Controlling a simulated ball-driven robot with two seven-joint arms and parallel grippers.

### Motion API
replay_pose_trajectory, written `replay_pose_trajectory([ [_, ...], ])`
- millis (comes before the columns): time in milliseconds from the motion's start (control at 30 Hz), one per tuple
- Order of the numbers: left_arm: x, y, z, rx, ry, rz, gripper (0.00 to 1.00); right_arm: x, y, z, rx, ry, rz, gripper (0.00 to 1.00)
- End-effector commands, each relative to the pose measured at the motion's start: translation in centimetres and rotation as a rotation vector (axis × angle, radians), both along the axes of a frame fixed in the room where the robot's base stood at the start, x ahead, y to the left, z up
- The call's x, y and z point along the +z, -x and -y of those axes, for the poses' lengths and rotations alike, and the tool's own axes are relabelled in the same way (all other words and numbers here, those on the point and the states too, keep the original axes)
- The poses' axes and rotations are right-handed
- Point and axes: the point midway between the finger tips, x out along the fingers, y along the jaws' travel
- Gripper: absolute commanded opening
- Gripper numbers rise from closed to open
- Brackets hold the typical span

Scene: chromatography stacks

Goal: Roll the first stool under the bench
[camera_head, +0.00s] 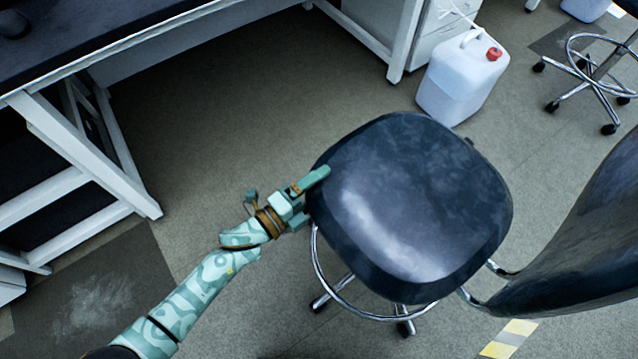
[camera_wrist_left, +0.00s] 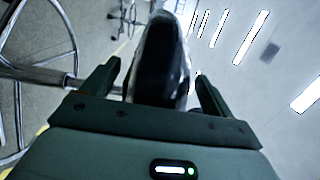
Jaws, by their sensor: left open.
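The first stool (camera_head: 410,200) has a black padded seat, a backrest (camera_head: 580,250) at the right, and a chrome foot ring and wheeled base below. The bench (camera_head: 75,75) has a dark top and white legs at the upper left. My left gripper (camera_head: 312,190) is at the left edge of the seat. In the left wrist view, its open fingers (camera_wrist_left: 160,85) stand either side of the dark seat edge (camera_wrist_left: 162,60). I cannot tell whether they touch it. My right gripper is not in view.
A white jerrycan (camera_head: 460,80) with a red cap stands behind the stool, near a white drawer cabinet (camera_head: 415,30). Another chrome stool base (camera_head: 590,75) is at the upper right. Open floor (camera_head: 230,110) lies between the stool and the bench.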

Motion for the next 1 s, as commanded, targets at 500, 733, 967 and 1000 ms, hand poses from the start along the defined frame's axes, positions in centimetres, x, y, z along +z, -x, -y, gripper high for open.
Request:
replay_pose_trajectory([
  [500, 0.05, -0.33, 0.35, 0.000, 0.001, 0.001, 0.54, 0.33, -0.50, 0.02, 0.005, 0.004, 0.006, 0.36],
  [733, 0.01, -0.31, 0.34, 0.000, 0.000, 0.000, 0.00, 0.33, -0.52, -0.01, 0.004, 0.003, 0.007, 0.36],
  [967, -0.04, -0.53, -0.02, 0.002, -0.001, 0.000, 0.00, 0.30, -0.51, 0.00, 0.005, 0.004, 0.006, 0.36],
  [1000, -0.05, -0.65, -0.19, 0.004, -0.002, -0.001, 0.00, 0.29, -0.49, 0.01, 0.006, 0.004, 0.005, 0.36],
])
